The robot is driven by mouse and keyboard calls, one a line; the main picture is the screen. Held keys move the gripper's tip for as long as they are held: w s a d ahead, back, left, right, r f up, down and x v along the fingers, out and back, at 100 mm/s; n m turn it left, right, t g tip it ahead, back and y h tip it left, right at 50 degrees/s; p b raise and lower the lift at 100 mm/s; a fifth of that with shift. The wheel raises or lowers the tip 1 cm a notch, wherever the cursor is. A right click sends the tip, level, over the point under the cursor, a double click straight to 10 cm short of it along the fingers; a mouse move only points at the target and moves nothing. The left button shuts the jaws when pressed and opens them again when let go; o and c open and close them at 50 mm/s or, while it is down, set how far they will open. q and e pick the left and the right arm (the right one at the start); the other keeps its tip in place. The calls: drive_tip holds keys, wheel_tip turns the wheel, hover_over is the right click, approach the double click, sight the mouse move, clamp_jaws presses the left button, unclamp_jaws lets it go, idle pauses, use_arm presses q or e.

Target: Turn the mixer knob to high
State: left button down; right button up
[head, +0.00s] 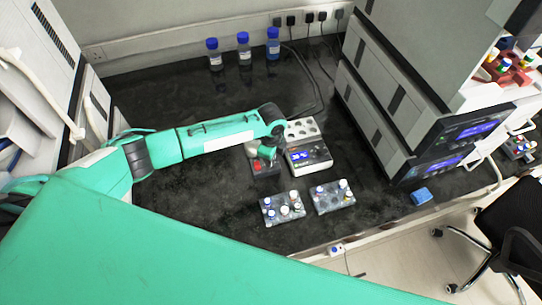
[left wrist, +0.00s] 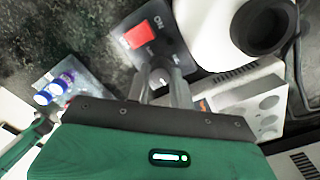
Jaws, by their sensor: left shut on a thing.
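The mixer is a small dark-fronted device with a red switch; in the head view its front panel (head: 258,170) shows partly beneath my left arm. In the left wrist view its dark panel (left wrist: 168,35) carries the red switch (left wrist: 139,37), and its white body with a black round cup (left wrist: 262,24) is at the upper right. My left gripper (head: 266,156) points down over the panel. In the left wrist view the gripper (left wrist: 161,80) has its two fingers around the small knob (left wrist: 161,77), shut on it. The knob's setting is not readable. My right gripper is not in view.
A white device with a blue display (head: 309,155) stands right beside the mixer. Two vial racks, left (head: 270,215) and right (head: 325,205), sit in front. Blue-capped bottles (head: 244,55) stand at the back. Stacked instruments (head: 400,110) stand right. Bare counter lies to the left.

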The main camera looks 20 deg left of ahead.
use_arm(q)
drive_tip(key=shift+r+m, duration=0.1)
drive_tip(key=shift+m, duration=0.4)
drive_tip(key=c, duration=1.2)
unclamp_jaws()
drive_tip(key=shift+c, duration=0.2)
